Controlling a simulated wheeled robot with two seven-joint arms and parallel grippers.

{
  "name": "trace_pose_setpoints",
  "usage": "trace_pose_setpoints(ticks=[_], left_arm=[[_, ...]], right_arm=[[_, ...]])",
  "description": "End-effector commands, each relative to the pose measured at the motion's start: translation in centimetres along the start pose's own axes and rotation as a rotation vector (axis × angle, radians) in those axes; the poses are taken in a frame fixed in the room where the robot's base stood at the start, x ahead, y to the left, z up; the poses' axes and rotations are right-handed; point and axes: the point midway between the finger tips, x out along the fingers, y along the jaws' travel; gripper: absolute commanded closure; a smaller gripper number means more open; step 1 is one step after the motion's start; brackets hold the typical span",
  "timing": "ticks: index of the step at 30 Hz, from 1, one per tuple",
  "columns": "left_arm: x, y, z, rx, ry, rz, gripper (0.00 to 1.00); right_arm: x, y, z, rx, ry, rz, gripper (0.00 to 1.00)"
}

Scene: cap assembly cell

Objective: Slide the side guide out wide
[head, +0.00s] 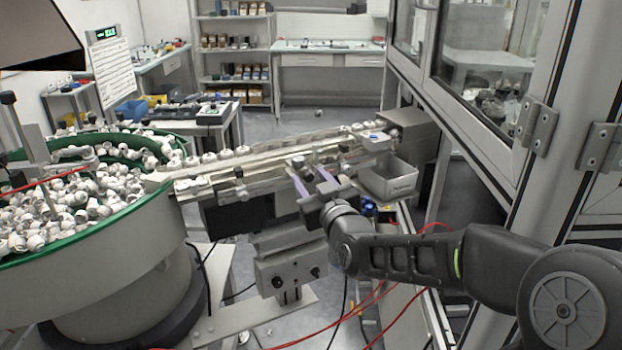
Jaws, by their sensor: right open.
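A metal conveyor track (215,173) runs from the bowl feeder toward the right, with white caps in a row along its far side. The side guide seems to be the long metal rail (262,185) on the track's near side, with small clamp blocks on it. My right gripper (306,176) reaches in from the right over this near side. Its two purple fingers are spread apart, with nothing visible between them. The gripper hides part of the rail, and I cannot tell whether the fingers touch it. My left gripper is not in view.
A green-rimmed bowl feeder (130,207) full of white caps stands at left. A grey bin (390,184) sits right of the gripper. A framed glass enclosure (500,75) stands close on the right. Red cables (395,325) hang below my right arm.

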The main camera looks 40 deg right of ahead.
Motion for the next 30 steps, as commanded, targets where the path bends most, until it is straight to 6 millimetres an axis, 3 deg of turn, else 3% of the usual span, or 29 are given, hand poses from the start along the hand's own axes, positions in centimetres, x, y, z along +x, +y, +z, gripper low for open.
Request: trace_pose_setpoints(ticks=[8, 23, 30], left_arm=[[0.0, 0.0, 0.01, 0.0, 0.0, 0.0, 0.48], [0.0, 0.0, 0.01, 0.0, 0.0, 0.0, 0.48], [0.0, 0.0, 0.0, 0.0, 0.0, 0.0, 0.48]], right_arm=[[0.11, -0.02, 0.03, 0.0, 0.0, 0.0, 0.58], [0.09, -0.02, 0.02, 0.0, 0.0, 0.0, 0.99], [0.08, -0.03, 0.02, 0.0, 0.0, -0.001, 1.0]])
